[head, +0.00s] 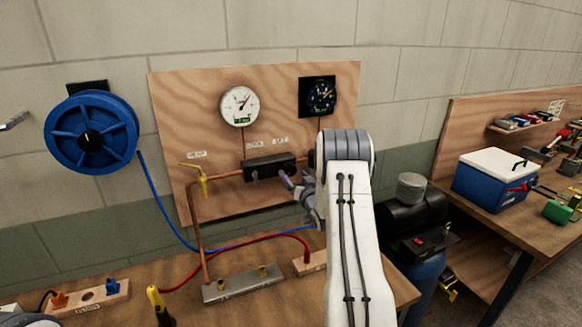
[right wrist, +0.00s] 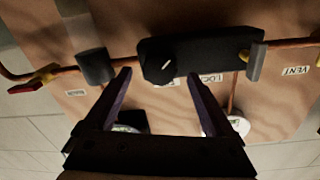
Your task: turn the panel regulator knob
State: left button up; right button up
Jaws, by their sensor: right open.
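The wooden panel (head: 175,110) stands against the wall, carrying a black block (head: 268,166) on a copper pipe. In the right wrist view, the block (right wrist: 205,52) has a round black knob (right wrist: 158,69) with a white mark. A dark cylinder (right wrist: 96,65) sits on the pipe beside the block; no readable label shows which is the regulator knob. My right gripper (head: 290,184) is open in front of the block. In the wrist view its fingertips (right wrist: 160,76) are spread to either side of the round knob, with no clear contact. My left gripper is not in view.
A white gauge (head: 240,105) and a black gauge (head: 318,96) hang above. A yellow valve handle (head: 202,180) is left of the block. Red and blue hoses cross the bench, where a metal manifold (head: 243,284) lies. A blue reel (head: 92,132) hangs left.

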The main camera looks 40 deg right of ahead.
aim_at(291, 171)
jog(key=shift+p+x, duration=0.5)
jog(key=shift+x, duration=1.15)
